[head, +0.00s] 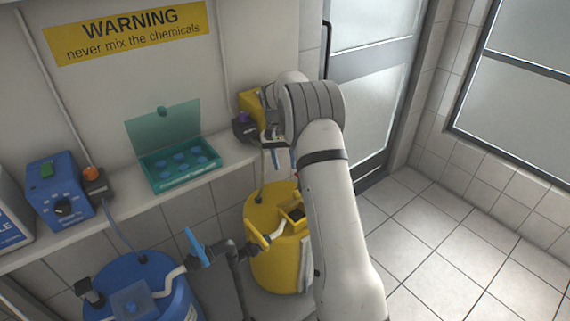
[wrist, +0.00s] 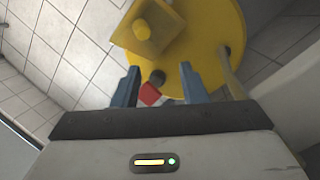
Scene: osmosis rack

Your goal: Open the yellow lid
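The yellow barrel (head: 262,232) stands on the floor below the shelf, partly hidden by my arm in the head view. Its round top shows in the wrist view (wrist: 190,45). The yellow lid (wrist: 125,38) is a square plate with a round knob (wrist: 142,30) on the barrel top; in the head view this area (head: 293,215) looks partly dark, and I cannot tell the lid's angle. My gripper (wrist: 160,68) is open and empty, its two blue fingers apart, above the barrel. The lid lies beyond the fingertips, not between them.
A blue barrel (head: 165,306) stands left of the yellow one, with pipes and a blue-handled valve (head: 197,248) between. The shelf (head: 125,205) carries a teal box, a blue device and a yellow device (head: 250,103). Tiled floor at right is clear.

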